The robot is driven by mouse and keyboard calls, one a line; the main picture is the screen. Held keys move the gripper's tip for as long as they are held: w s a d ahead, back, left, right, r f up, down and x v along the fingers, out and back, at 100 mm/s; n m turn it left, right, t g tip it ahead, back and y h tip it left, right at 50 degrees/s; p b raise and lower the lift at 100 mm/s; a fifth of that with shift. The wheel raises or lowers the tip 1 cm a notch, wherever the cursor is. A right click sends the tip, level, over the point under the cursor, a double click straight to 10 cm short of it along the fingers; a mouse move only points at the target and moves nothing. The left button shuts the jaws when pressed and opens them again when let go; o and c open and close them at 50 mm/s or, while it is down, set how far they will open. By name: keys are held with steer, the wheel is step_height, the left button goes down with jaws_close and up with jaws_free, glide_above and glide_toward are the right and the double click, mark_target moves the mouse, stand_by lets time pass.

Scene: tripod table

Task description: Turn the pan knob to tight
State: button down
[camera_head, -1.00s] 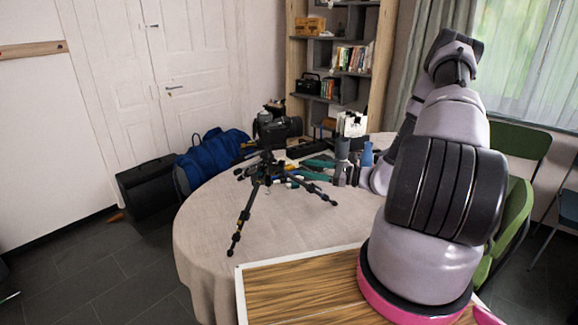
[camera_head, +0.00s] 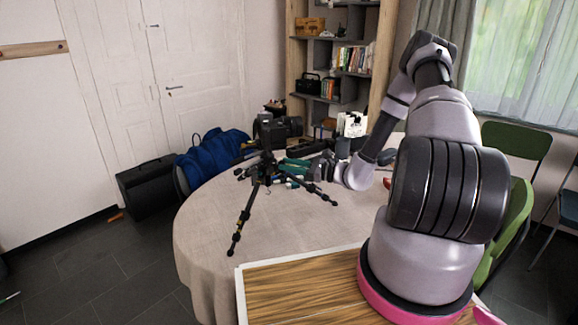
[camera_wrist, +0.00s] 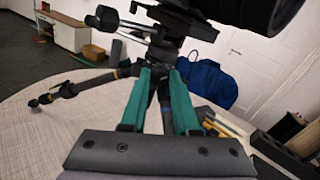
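The black tripod (camera_head: 249,205) stands upright on the round table, with a camera (camera_head: 278,131) mounted on its head. The tripod head (camera_wrist: 172,35) fills the top of the wrist view. A round dark knob (camera_wrist: 104,17) on a stalk sticks out to its left; I cannot tell for sure that this is the pan knob. My gripper (camera_wrist: 162,72) has two green fingers, apart, with nothing held between them. They point at the tripod just below its head, and a tripod leg shows in the gap. In the head view my gripper (camera_head: 296,163) is just right of the tripod; contact is not clear.
The round table (camera_head: 205,240) has a light cloth, with free room at its front left. Tripod legs (camera_wrist: 95,82) spread out around my gripper. Tools and a box (camera_wrist: 285,128) lie on the table. A blue bag (camera_head: 212,152) is beyond the table.

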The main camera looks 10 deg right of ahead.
steer(key=shift+m, duration=2.2)
steer(key=c, duration=0.6)
jaws_free()
steer(key=shift+c, duration=0.2)
steer(key=shift+d, duration=0.1)
steer(key=v, duration=1)
steer(key=shift+s+d, duration=0.25)
steer(key=shift+s, duration=0.05)
